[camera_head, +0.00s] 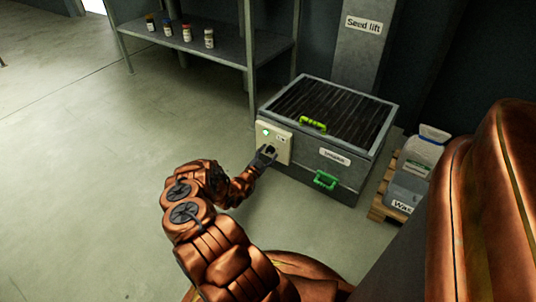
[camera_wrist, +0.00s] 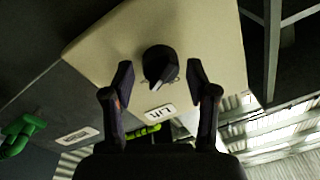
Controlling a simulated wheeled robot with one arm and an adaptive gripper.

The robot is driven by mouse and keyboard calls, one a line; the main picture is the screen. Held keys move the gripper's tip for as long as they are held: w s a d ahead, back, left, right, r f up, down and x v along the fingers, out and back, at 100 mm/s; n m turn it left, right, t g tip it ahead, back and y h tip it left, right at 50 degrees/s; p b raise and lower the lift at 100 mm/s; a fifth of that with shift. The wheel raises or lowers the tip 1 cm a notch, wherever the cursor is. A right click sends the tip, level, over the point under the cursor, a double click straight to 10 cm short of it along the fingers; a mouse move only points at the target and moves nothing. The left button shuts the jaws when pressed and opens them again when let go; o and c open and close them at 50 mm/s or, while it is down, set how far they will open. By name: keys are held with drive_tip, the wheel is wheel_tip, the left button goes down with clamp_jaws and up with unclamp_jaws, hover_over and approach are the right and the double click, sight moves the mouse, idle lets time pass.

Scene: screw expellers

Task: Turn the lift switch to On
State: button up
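The lift switch is a black rotary knob (camera_wrist: 160,64) on a cream panel (camera_wrist: 206,30), with a small "Lift" label (camera_wrist: 161,112) beside it. In the head view the panel (camera_head: 283,146) is on the side of the grey seed lift box, with a green mark on it. My gripper (camera_wrist: 160,72) is open, with one finger on each side of the knob and a gap visible on both sides. In the head view my gripper (camera_head: 265,155) is at the panel and hides part of the knob. The knob's pointer has a pale mark; its On and Off markings are not readable.
The grey box has a dark grate (camera_head: 330,108) on top, a lime handle (camera_head: 313,124) and a green handle (camera_head: 326,180). A shelf (camera_head: 225,50) with several jars stands behind left. Bins (camera_head: 412,180) on a pallet stand at right. The floor at left is clear.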

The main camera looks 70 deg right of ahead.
drive_tip(key=shift+o, duration=0.2)
drive_tip(key=w+a, duration=0.2)
drive_tip(key=a, duration=1)
drive_tip(key=shift+f, duration=0.45)
drive_tip(key=shift+d, duration=0.1)
